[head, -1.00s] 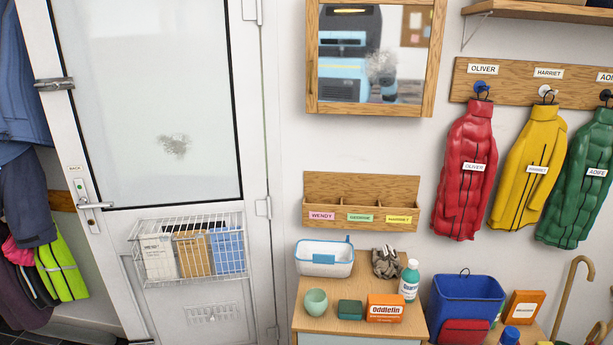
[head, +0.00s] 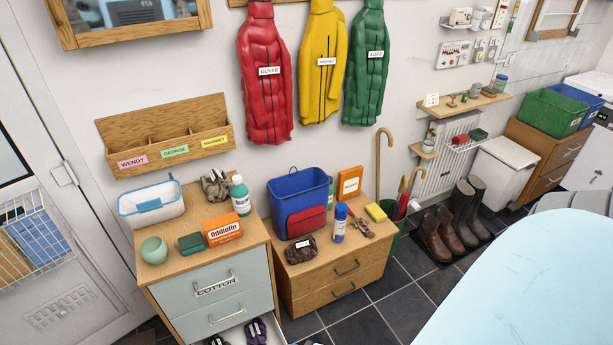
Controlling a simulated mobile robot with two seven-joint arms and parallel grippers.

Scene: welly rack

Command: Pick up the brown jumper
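I see nothing that I can clearly tell is a brown jumper. A small dark brown bundle (head: 301,250) with a white label lies on the low wooden drawer unit (head: 337,268), in front of a blue bag (head: 299,203) with a red pocket. I cannot tell what the bundle is. A grey-brown crumpled item (head: 214,186) lies on the taller chest with pale drawers (head: 213,283), beside a teal bottle (head: 239,194). Neither of my grippers is in view.
Red (head: 265,75), yellow (head: 322,62) and green (head: 365,65) padded covers hang on the wall. A pale blue surface (head: 530,285) fills the lower right. An open drawer (head: 247,332) shows at the bottom.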

